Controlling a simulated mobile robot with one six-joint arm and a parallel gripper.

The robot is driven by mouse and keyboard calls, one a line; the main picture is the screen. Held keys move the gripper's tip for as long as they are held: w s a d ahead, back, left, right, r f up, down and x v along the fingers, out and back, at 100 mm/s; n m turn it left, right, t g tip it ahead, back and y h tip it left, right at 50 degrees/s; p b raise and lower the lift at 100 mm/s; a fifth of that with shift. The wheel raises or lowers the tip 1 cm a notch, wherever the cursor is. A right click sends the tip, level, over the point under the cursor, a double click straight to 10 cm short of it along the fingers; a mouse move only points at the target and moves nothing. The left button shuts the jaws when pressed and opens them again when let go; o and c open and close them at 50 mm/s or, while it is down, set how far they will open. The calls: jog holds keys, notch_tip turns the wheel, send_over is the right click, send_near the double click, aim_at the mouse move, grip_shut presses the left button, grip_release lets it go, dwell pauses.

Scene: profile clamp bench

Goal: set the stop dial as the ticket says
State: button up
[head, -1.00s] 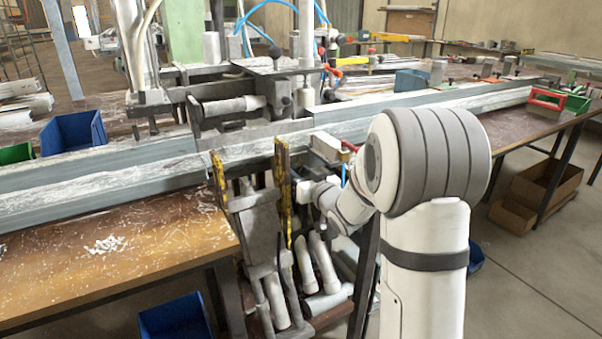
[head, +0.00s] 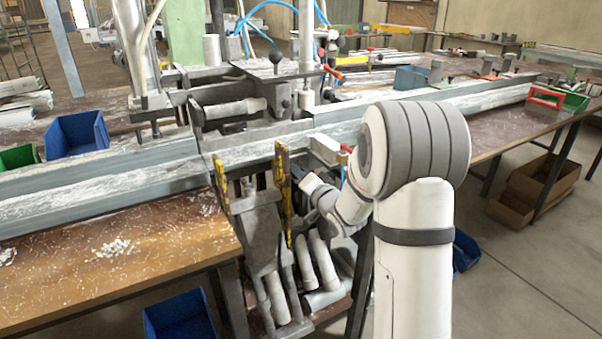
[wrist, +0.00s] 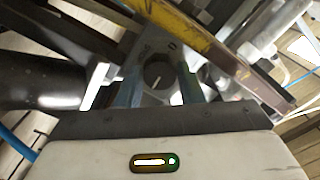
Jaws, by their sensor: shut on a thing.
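In the wrist view, the stop dial (wrist: 157,76) is a dark round knob with a pale pointer line, set on a grey plate (wrist: 146,48) with small markings too blurred to read. My gripper (wrist: 158,84) reaches up from the bottom of that view with one finger on each side of the dial and is shut on it. In the head view, my wrist (head: 322,198) is low at the front of the clamp machine, right of the yellow-edged uprights; the dial and fingertips cannot be made out there. I cannot make out a ticket in either view.
Yellow-edged uprights (head: 283,190) stand close left of my wrist; a yellow bar (wrist: 200,38) crosses close beyond the dial in the wrist view. Long profiles (head: 110,190) lie across the bench above. Blue bins (head: 75,135) stand around.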

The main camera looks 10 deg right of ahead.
jog(key=shift+d+m, duration=0.1)
jog(key=shift+m, duration=0.4)
jog(key=o, duration=0.7)
jog(key=v, duration=0.7)
jog(key=shift+s+p, duration=0.35)
jog(key=shift+p, duration=0.1)
jog(key=shift+d, duration=0.1)
